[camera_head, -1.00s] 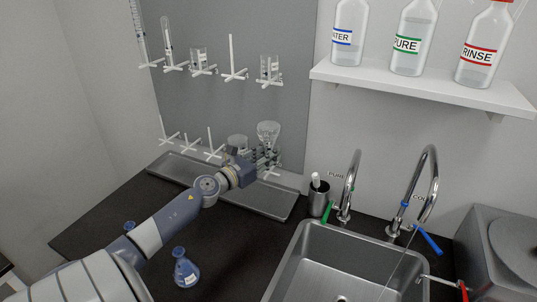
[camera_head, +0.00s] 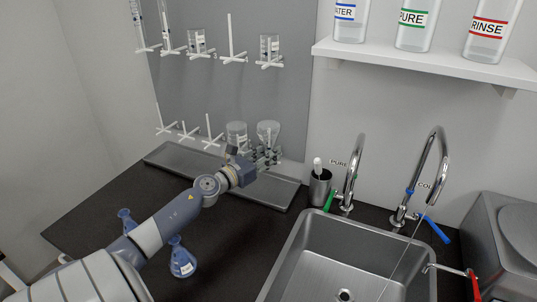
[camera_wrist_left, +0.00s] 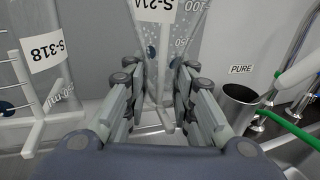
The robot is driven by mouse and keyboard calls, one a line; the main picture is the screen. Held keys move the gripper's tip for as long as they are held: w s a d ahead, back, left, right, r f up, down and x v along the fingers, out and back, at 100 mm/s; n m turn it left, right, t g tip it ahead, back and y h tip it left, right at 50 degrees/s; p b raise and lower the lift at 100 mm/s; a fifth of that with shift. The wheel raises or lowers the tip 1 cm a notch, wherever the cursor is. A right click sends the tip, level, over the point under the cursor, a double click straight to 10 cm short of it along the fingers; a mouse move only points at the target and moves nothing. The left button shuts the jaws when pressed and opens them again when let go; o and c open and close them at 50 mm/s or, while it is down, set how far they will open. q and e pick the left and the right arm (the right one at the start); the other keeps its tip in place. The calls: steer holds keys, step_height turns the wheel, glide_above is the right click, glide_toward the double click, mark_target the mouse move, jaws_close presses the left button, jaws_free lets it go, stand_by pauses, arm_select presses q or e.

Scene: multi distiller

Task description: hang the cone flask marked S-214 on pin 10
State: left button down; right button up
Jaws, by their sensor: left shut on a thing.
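The clear cone flask (camera_head: 268,132) is upside down at the right end of the lower pin row, wide base up. In the left wrist view its inverted label reads about S-21 with the last digit cut off (camera_wrist_left: 155,8). My left gripper (camera_head: 266,158) is shut on the flask's narrow lower part; its fingers (camera_wrist_left: 160,95) lie on both sides of it. The pin at the flask is mostly hidden by the gripper and glass, so I cannot tell how far it is inside. No pin numbers are readable.
A beaker marked S-318 (camera_wrist_left: 40,62) hangs close on the left. Bare lower pins (camera_head: 211,130) stand further left. A metal tray (camera_head: 185,165) lies below. A cup (camera_head: 319,188) and taps stand right.

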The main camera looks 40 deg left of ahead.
arm_select(q)
steer(key=shift+f, duration=0.15)
arm_select(e)
steer(key=shift+f, duration=0.1)
arm_select(q)
steer(key=c, duration=1.3)
jaws_free()
steer(key=shift+d, duration=0.1)
steer(key=shift+s+f, duration=0.25)
steer(key=shift+s, duration=0.3)
steer(key=shift+s+r, duration=0.15)
steer(key=shift+s, duration=1.7)
steer(key=shift+s+r, duration=0.15)
steer(key=shift+s, duration=1.65)
steer(key=shift+s+r, duration=0.15)
steer(key=shift+s, duration=1.7)
